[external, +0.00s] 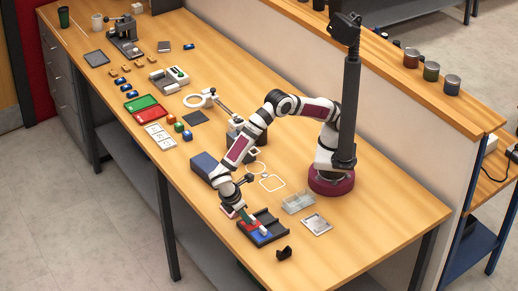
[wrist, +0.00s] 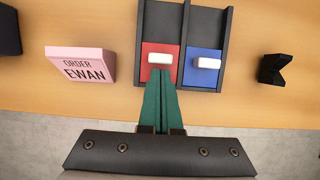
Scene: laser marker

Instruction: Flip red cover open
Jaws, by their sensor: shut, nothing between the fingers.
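A black two-channel holder (wrist: 187,22) lies on the wooden table, and it also shows in the external view (external: 268,217). A red cover (wrist: 147,78) with a white handle (wrist: 160,58) sits at the near end of its left channel. A blue cover (wrist: 205,82) with its own white handle (wrist: 207,63) sits in the right channel. Both covers look closed. My gripper (wrist: 160,73) has green fingers, shut and empty. Their tips lie over the red cover at the near edge of its white handle, and I cannot tell whether they touch it.
A pink block reading "ORDER EWAN" (wrist: 82,66) stands left of the holder. A small black notched piece (wrist: 272,69) is to the right. The table's front edge runs close below them. A clear box (external: 298,203) and a metal plate (external: 317,225) lie nearby.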

